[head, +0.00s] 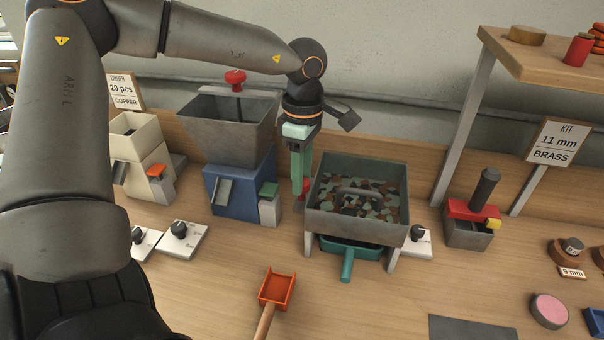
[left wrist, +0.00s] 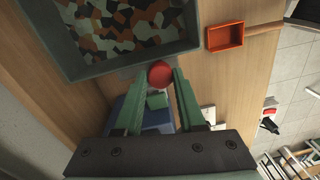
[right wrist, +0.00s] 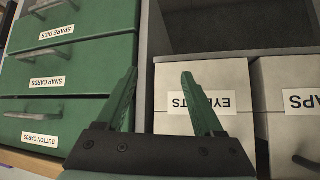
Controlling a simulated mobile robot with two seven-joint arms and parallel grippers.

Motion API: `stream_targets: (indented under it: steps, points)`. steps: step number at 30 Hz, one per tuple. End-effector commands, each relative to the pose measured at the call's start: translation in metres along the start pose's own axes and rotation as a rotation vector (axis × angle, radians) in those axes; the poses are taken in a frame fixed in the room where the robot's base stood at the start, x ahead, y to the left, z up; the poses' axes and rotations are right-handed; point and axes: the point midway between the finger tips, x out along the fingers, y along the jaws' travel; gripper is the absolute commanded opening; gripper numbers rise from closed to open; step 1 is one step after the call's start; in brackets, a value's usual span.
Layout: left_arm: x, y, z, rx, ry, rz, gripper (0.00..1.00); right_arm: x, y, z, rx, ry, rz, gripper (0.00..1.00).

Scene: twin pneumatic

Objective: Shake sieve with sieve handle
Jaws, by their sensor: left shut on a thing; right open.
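The sieve (head: 322,222) is a grey-green square box on legs, filled with flat green, copper and pale pieces; it also shows in the left wrist view (left wrist: 182,53). Its handle, a red round knob (left wrist: 160,74), is at the sieve's left side; in the head view the knob (head: 306,186) is partly hidden. My left gripper (head: 301,193) is shut on this knob, with its green fingers (left wrist: 160,80) on either side. My right gripper (right wrist: 160,75) is open and empty in the right wrist view, facing drawers and boxes, away from the sieve.
A teal tray (head: 347,262) sits under the sieve. A blue-based hopper machine (head: 232,190) stands left of it, with a red-topped press (head: 472,212) at right. An orange scoop (head: 276,289) lies in front. Green drawers (right wrist: 70,65) and white boxes (right wrist: 285,85) face my right gripper.

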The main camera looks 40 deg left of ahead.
Motion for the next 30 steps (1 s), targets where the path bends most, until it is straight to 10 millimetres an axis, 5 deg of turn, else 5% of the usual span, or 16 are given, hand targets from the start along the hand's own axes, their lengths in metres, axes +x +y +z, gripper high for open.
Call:
stream_targets:
  steps: [13,23,30]
  points:
    - [0.0,-0.003,0.001,0.001,-0.001,0.001,0.0,0.002,0.0,0.002,0.0,-0.001,0.0,0.69]
    - [0.004,-0.049,0.009,0.006,-0.002,0.002,0.0,0.018,-0.003,0.021,0.0,-0.019,-0.01,0.69]
    - [0.002,-0.063,0.011,0.003,-0.001,0.0,0.0,0.019,-0.011,0.008,-0.003,0.003,-0.027,0.69]
